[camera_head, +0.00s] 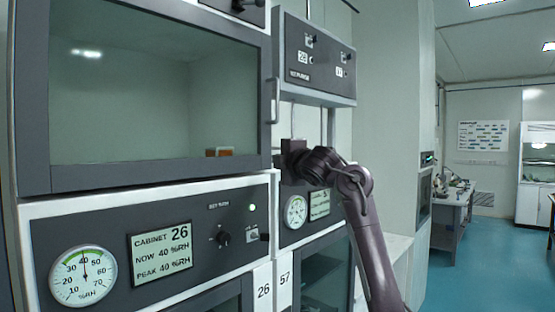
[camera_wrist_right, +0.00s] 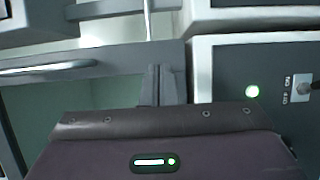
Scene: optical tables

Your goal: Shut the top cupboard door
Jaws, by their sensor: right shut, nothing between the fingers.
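The top cupboard door (camera_head: 160,178) is a dark grey frame around a clear pane, above the Cabinet 26 panel. It looks close to its cupboard front; I cannot tell whether a narrow gap remains. Its vertical bar handle (camera_head: 275,101) is on the right edge, and the handle also shows in the right wrist view (camera_wrist_right: 50,68). My right gripper (camera_head: 290,150) is at the door's lower right corner, below the handle. Its fingers (camera_wrist_right: 163,85) are together and empty, by the door frame (camera_wrist_right: 120,58); contact is unclear. My left gripper is out of view.
The Cabinet 26 panel (camera_head: 205,240) with a dial and display is below the door. A second cabinet with a control box (camera_head: 315,62) stands to the right. A small orange-brown item (camera_head: 219,152) shows behind the pane. Open blue floor (camera_head: 480,260) lies at the far right.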

